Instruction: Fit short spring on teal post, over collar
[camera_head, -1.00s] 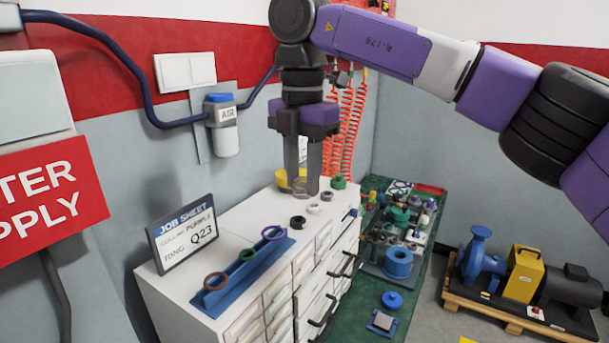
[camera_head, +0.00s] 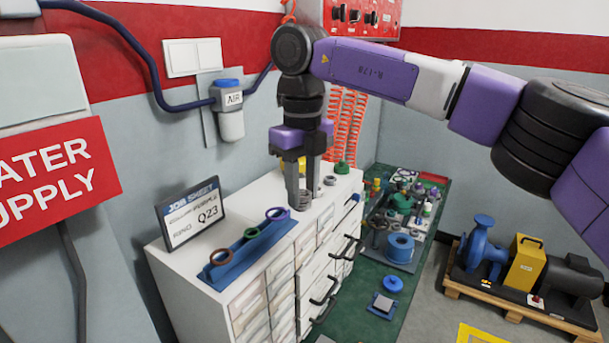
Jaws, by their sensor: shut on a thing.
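My gripper (camera_head: 302,204) is low over the white cabinet top, shut on a small grey coiled piece that looks like the short spring (camera_head: 304,198). The fingers hide part of it. I cannot tell whether it touches the cabinet top. A blue rack (camera_head: 246,257) on the cabinet holds a purple collar (camera_head: 277,214), a green collar (camera_head: 251,233) and a brown collar (camera_head: 221,257). The fixture tray (camera_head: 398,262) on the green bench at right carries several small parts. They are too small for me to single out the teal post.
The job sheet (camera_head: 193,214) stands on the white cabinet (camera_head: 190,270) and reads collar purple, ring Q23. A grey ring (camera_head: 330,180) and a green part (camera_head: 342,168) sit behind my gripper. A blue pump (camera_head: 482,247) stands on a pallet at right.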

